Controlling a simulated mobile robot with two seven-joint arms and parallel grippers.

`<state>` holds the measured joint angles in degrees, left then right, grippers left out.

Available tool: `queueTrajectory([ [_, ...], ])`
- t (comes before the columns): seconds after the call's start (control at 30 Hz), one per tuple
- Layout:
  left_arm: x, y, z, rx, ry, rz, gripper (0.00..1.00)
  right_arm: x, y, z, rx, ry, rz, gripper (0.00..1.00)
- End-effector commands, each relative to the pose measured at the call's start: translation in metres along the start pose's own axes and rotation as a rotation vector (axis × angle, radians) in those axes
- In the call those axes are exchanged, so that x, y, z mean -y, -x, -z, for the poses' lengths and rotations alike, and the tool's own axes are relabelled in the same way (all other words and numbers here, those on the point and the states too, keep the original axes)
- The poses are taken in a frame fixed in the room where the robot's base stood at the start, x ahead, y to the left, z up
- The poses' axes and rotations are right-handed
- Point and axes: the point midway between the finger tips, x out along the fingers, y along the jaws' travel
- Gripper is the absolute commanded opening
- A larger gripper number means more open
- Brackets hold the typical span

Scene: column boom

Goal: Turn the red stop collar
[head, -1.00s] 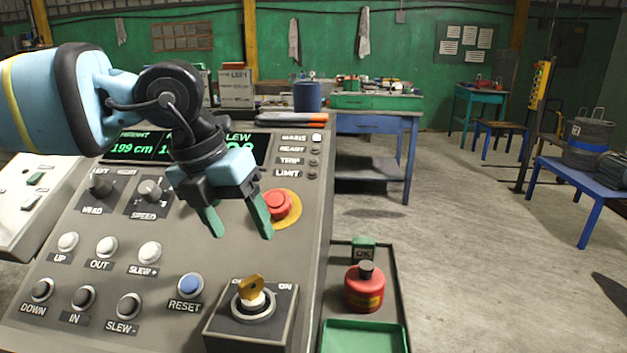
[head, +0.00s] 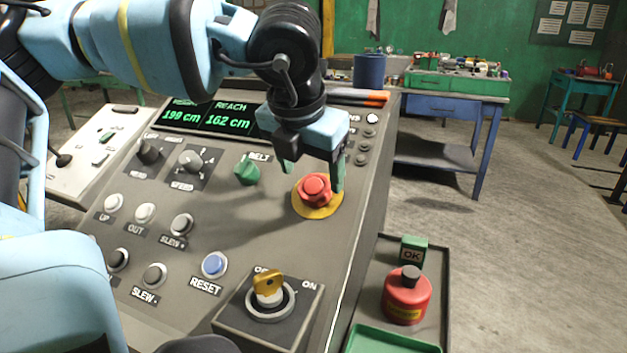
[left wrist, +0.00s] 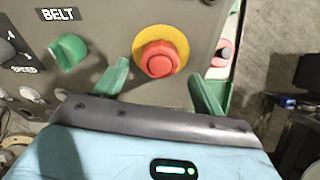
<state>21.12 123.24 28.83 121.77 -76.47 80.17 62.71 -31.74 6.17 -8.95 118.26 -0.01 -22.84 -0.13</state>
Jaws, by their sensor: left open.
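The red stop collar (head: 316,192) sits under a red button cap on a yellow disc (head: 318,211) on the sloping grey console. My left gripper (head: 313,175) is open, fingers pointing down. Its right finger is close beside the collar's right side; its left finger is up and left of it. In the left wrist view the red collar (left wrist: 158,59) shows between and slightly beyond the two green fingertips, with nothing held. I cannot tell whether a finger touches it. My right gripper is not in view.
A green belt knob (head: 246,171) is left of the collar. A key switch box (head: 268,303) with a yellow key stands in front. A red bottle (head: 407,297) and a green OK block (head: 412,251) stand on the side tray. Open floor lies to the right.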

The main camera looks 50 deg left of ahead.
Motion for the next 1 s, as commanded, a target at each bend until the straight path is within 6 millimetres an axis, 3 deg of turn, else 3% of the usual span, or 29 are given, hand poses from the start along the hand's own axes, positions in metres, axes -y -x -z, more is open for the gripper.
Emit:
queueTrajectory([
  [0.23,0.000,-0.027,0.001,-0.002,0.001,0.000,0.70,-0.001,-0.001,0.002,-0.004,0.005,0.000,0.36],
  [0.6,0.000,-0.032,0.000,0.001,0.000,0.001,0.69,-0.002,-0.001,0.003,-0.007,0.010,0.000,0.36],
  [0.93,0.000,-0.031,0.000,0.001,0.000,0.000,0.26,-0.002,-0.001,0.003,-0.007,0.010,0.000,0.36],
  [1.0,0.000,-0.031,0.000,0.001,0.000,0.000,0.25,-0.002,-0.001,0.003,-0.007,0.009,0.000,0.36],
])
